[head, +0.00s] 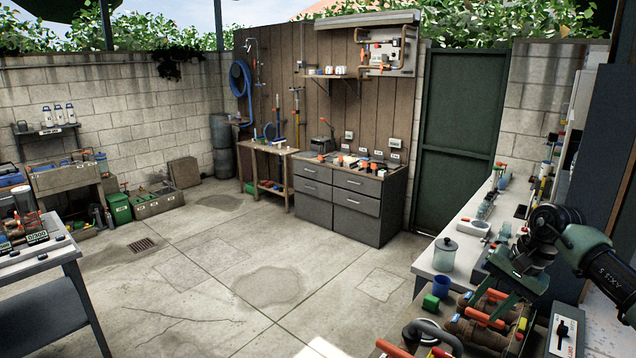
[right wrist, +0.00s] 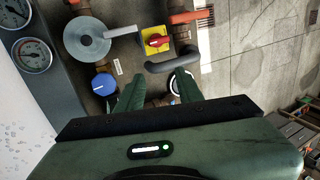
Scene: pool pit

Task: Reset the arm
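My right arm comes in from the right in the head view, and its dark green gripper (head: 502,284) hangs over the pipework bench. In the right wrist view the two green fingers of this gripper (right wrist: 157,84) stand apart, with nothing held between them. A round white-rimmed fitting (right wrist: 174,85) shows beyond the finger on the right, partly hidden by it. My left arm and gripper are not in view.
Below are brown pipes with orange handles (head: 483,318), a green block (head: 430,302) and a blue cup (head: 441,285). The wrist view shows a yellow plate with a red knob (right wrist: 156,41), a blue knob (right wrist: 103,84) and gauges (right wrist: 33,55). The concrete floor (head: 200,285) is mostly clear.

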